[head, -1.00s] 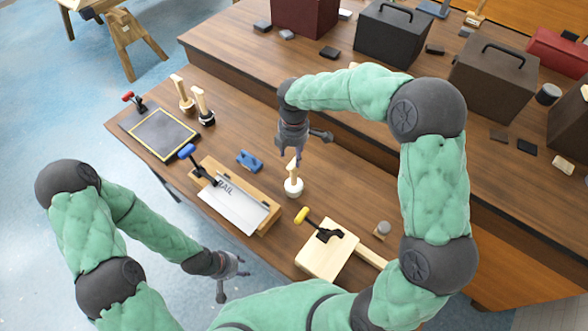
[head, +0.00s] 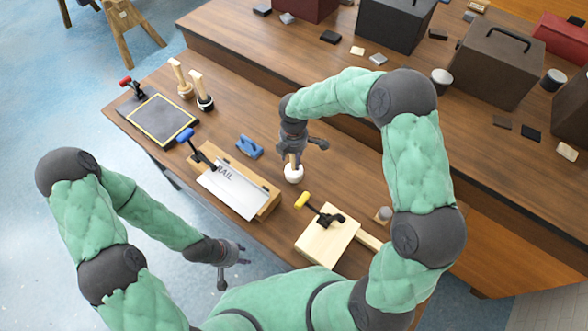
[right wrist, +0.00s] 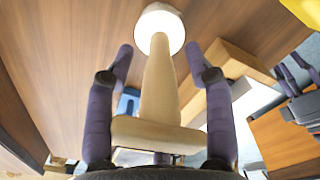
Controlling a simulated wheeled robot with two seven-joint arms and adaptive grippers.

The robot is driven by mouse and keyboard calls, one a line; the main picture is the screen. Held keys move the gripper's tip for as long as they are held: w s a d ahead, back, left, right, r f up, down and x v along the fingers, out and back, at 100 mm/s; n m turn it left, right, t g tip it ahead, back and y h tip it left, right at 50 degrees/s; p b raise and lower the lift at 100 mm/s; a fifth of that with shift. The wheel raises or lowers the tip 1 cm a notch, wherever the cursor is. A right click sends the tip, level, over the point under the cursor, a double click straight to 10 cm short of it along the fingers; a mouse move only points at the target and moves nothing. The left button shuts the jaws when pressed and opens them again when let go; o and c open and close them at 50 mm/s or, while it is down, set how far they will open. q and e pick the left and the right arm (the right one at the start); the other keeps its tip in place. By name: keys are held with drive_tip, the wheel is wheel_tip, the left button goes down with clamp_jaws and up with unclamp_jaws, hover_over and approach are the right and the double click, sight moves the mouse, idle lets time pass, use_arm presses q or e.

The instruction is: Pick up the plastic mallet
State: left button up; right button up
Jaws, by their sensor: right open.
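The plastic mallet (head: 293,174) stands upright on the workbench in the head view, its white head down and its pale wooden handle up. My right gripper (head: 292,153) is above it, pointing down over the handle. In the right wrist view the mallet's handle (right wrist: 160,90) lies between the two spread fingers of my right gripper (right wrist: 159,52), with a gap on both sides. The wider handle end is close to the palm. My left gripper (head: 243,254) is empty and open in front of the bench edge, away from the mallet.
A blue tool (head: 249,147) and a clamped wooden block with a metal plate (head: 232,192) lie left of the mallet. A board (head: 325,241) with a yellow-handled clamp is in front. Two similar mallets (head: 203,101) stand further left. Boxes stand on the raised shelf behind.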

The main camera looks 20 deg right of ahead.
clamp_jaws()
